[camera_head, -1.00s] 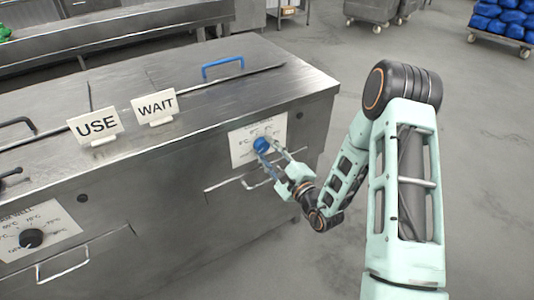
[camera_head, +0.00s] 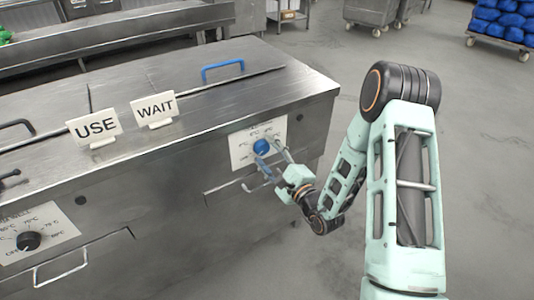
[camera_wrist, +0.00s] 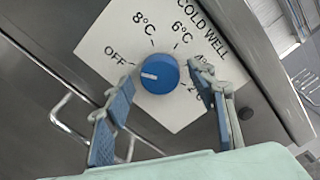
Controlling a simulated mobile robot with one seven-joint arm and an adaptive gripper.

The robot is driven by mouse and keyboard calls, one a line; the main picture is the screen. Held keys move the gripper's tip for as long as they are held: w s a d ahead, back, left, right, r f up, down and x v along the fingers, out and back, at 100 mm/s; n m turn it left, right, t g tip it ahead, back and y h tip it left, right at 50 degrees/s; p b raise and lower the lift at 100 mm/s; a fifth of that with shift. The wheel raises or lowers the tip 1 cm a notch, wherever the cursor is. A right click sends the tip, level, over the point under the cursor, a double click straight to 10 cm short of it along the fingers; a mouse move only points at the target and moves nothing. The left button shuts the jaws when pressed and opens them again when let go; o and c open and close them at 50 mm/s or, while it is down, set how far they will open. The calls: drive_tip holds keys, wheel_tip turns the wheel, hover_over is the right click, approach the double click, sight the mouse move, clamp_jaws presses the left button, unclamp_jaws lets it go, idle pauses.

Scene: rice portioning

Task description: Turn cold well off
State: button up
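The blue cold well knob (camera_head: 261,147) is on a white dial plate (camera_head: 243,150) on the counter's front, at its right end. In the wrist view the knob (camera_wrist: 160,73) has a white mark on its left side, pointing left, roughly to the OFF side and slightly below the OFF label (camera_wrist: 115,57). The 8, 6, 4 and 2 °C labels run round to the right. My gripper (camera_wrist: 163,78) is open, with one finger on each side of the knob and visible gaps between. In the head view my gripper (camera_head: 272,160) is just in front of the dial.
A bar handle (camera_wrist: 68,122) sits below the dial, close to my gripper. A second dial with a black knob (camera_head: 28,241) is at the far left. USE (camera_head: 95,128) and WAIT (camera_head: 155,109) signs stand on the counter top.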

drive_tip(key=v, duration=1.2)
idle(0.4)
